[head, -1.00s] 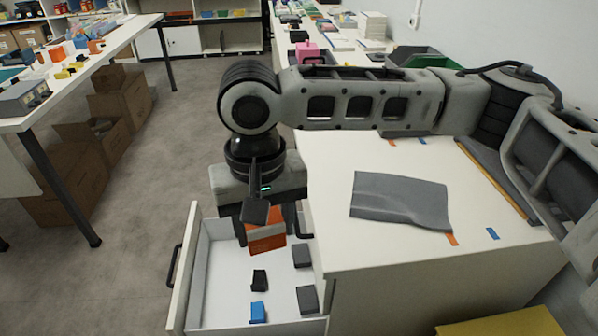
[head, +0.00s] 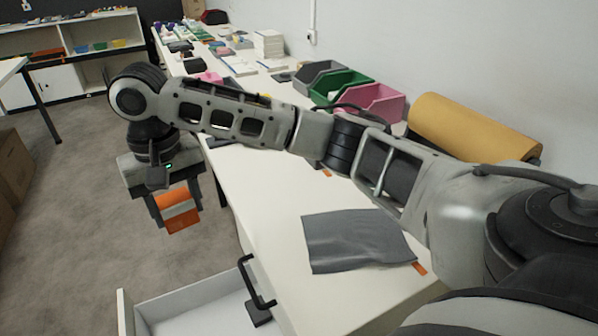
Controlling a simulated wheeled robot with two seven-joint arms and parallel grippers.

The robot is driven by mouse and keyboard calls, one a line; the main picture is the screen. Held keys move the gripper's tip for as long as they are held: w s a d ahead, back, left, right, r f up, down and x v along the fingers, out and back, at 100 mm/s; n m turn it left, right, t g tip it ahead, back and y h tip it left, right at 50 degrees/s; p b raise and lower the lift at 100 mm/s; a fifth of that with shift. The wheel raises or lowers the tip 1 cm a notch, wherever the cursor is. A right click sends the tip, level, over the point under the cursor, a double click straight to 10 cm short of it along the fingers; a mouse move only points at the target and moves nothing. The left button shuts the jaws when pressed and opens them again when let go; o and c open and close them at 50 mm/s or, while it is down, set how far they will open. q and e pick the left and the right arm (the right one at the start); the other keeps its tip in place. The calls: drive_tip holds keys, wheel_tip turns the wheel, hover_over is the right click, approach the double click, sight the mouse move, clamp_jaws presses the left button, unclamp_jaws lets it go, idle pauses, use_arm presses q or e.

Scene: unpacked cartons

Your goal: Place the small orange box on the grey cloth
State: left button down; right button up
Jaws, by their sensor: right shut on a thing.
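The small orange box (head: 181,220), with a pale band across it, hangs between the fingers of my right gripper (head: 177,207). The gripper is shut on it and points down over the floor, left of the table and above the level of the open drawer. The grey cloth (head: 355,242) lies on the white table top, to the right of the gripper and apart from it. It looks mostly flat, with slightly uneven edges. My left gripper does not show.
A white drawer (head: 195,308) stands open at the bottom, with a black handle (head: 256,284) near the table edge. Grey, green (head: 341,89) and pink (head: 372,101) bins and a tan roll (head: 474,131) stand along the wall.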

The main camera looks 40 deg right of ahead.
drive_tip(key=w+d+f+m, duration=0.1)
drive_tip(key=d+f+m, duration=0.1)
drive_tip(key=d, duration=0.8)
approach(282, 211)
drive_tip(key=shift+a+f+p, duration=0.3)
drive_tip(key=shift+a+p, duration=0.05)
drive_tip(key=shift+a, duration=0.3)
drive_tip(key=shift+d+f, duration=0.35)
drive_tip(key=shift+f, duration=0.1)
drive_tip(key=f, duration=0.3)
drive_tip(key=shift+d+f, duration=0.1)
drive_tip(key=shift+d, duration=0.3)
drive_tip(key=shift+f, duration=0.3)
drive_tip(key=shift+f, duration=0.1)
drive_tip(key=o, duration=0.9)
drive_tip(key=shift+o, duration=0.2)
